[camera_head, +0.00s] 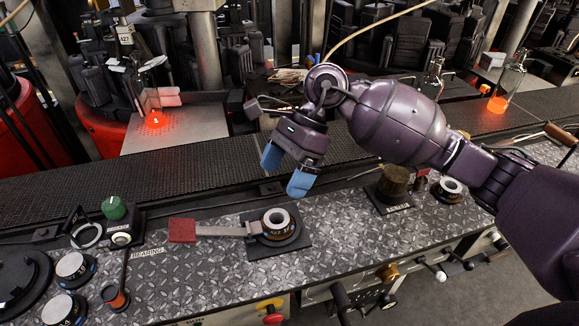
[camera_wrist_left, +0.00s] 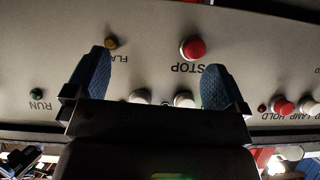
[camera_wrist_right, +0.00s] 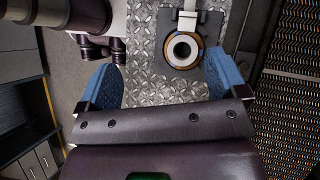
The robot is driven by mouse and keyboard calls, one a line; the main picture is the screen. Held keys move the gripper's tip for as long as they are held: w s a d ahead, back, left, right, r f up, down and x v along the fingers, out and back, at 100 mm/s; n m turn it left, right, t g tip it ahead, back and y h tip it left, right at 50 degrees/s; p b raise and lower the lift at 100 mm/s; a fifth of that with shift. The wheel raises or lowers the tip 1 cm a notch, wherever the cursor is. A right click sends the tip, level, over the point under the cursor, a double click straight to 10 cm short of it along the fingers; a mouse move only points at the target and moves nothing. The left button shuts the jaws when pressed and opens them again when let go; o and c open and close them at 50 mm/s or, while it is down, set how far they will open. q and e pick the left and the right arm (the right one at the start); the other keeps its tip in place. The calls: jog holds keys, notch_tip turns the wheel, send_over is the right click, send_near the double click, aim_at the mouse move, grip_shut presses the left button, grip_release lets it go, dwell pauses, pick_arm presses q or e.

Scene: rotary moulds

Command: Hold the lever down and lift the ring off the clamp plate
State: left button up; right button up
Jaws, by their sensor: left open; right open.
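The pale ring (camera_head: 276,219), with a dark, lettered, orange-trimmed body, sits on the dark square clamp plate (camera_head: 283,249) on the tread-plate bench. The lever (camera_head: 225,230) is a flat grey bar with a red pad on its left end; its right end reaches the ring. My right gripper (camera_head: 285,172) is open and empty, above and behind the ring. In the right wrist view the ring (camera_wrist_right: 182,50) lies beyond the fingers, nearer the right one, and the red pad is out of frame. My left gripper (camera_wrist_left: 156,76) is open and empty, facing a button panel.
A green knob (camera_head: 114,208) and several round parts stand on the bench's left. A brown cylinder (camera_head: 394,181) and another ring part (camera_head: 450,188) stand to the right. The button panel (camera_wrist_left: 150,60) has a red STOP button. A black conveyor (camera_head: 120,190) runs behind.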

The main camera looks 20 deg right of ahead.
jog(key=w+d+f+n+t+h, duration=0.1)
jog(key=w+n+t+h, duration=0.1)
jog(key=h, duration=0.1)
send_near(278, 224)
jog(key=shift+h, duration=0.3)
jog(key=x, duration=0.3)
jog(key=a+x, duration=0.1)
jog(key=x, duration=0.3)
jog(key=shift+s+a, duration=0.1)
